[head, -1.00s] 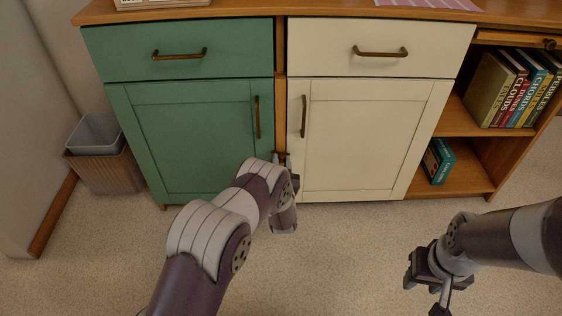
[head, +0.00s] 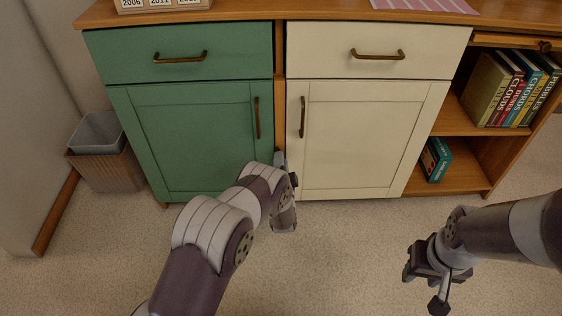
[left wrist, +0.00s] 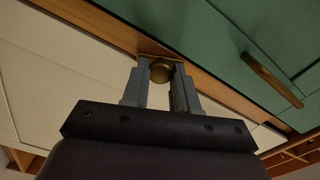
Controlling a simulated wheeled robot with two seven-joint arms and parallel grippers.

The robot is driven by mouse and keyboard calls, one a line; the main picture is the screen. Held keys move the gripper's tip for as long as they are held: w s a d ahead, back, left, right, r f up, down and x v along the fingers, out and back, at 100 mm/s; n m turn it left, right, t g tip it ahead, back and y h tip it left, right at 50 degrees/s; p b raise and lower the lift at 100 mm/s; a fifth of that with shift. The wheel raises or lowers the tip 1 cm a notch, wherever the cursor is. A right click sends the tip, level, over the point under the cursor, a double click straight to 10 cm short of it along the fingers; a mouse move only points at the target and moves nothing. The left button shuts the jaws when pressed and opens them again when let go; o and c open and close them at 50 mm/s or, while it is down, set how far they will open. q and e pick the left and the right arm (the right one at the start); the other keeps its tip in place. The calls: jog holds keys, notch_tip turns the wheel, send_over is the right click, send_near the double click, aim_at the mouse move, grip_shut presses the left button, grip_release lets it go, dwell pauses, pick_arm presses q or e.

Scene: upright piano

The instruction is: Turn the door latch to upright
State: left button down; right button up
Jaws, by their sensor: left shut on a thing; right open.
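The door latch (left wrist: 160,70) is a small brass piece on the wooden strip between the green door (head: 185,140) and the cream door (head: 360,140). In the left wrist view it sits between the fingertips of my left gripper (left wrist: 160,72), which is shut on it. The fingers hide part of the latch, so I cannot tell its exact angle. In the head view my left gripper (head: 280,165) is at the strip, low between the doors, and the latch is hidden behind it. My right gripper (head: 438,285) is open and empty above the carpet at lower right.
Both doors are closed and have upright brass handles (head: 257,118) (head: 302,117). Two drawers with bar handles are above them. Open shelves (head: 470,180) with books stand at right. A waste bin (head: 105,160) stands at left. The carpet in front is clear.

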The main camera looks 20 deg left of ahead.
pick_arm(q)
jog(key=shift+f+m, duration=0.15)
jog(key=shift+m, duration=1.95)
jog(key=c, duration=0.9)
grip_release()
jog(key=shift+s+p, duration=0.15)
jog(key=shift+p, duration=0.15)
jog(key=p+v, duration=0.5)
jog(key=v, duration=0.7)
jog(key=shift+s, duration=0.25)
jog(key=shift+d, duration=0.1)
